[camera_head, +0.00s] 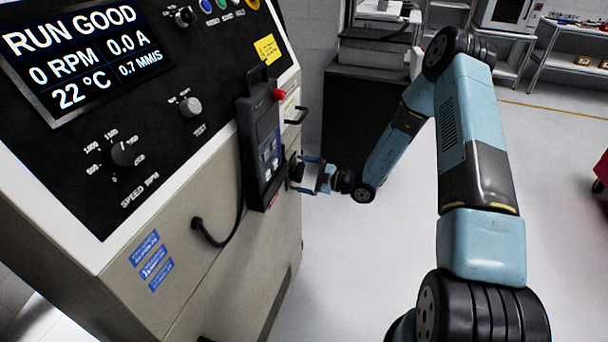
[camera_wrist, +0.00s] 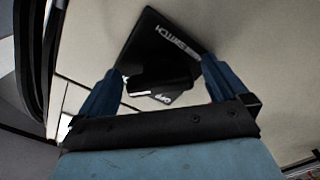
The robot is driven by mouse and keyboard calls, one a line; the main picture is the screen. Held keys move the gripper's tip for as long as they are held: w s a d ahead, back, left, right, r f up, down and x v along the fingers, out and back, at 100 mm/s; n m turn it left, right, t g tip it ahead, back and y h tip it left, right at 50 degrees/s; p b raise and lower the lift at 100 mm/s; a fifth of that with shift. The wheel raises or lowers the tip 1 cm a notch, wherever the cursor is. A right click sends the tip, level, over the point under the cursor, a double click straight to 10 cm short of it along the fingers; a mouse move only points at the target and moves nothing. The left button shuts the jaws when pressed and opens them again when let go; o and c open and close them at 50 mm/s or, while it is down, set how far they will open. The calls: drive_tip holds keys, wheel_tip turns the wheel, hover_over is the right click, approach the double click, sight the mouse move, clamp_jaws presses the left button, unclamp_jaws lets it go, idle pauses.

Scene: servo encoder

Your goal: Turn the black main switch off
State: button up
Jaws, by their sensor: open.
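The black main switch (camera_wrist: 160,84) is in the wrist view, a dark handle on a black plate (camera_wrist: 150,38). The plate carries white lettering that reads "SWITCH", and "OFF" shows on a label below the handle. My gripper (camera_wrist: 162,72) is open, with one blue finger on each side of the handle. I cannot tell whether either finger touches it. In the head view my gripper (camera_head: 299,173) is at the right side of the cabinet, by the dark switch, which is partly hidden behind the hanging pendant. The handle's exact angle is unclear.
The cabinet (camera_head: 215,240) has a display (camera_head: 85,50) reading "RUN GOOD" and 0 RPM. A black pendant (camera_head: 261,145) with a cable hangs just left of my gripper.

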drive_tip(key=shift+c, duration=0.3)
drive_tip(key=c, duration=0.9)
drive_tip(key=shift+d, duration=0.1)
drive_tip(key=shift+s+n, duration=0.1)
drive_tip(key=shift+n, duration=1.1)
drive_tip(key=n, duration=0.6)
drive_tip(key=shift+r, duration=0.1)
drive_tip(key=shift+c, duration=0.2)
drive_tip(key=n, duration=0.5)
drive_tip(key=shift+r+n, duration=0.1)
drive_tip(key=shift+n, duration=2.1)
drive_tip(key=shift+r, duration=0.1)
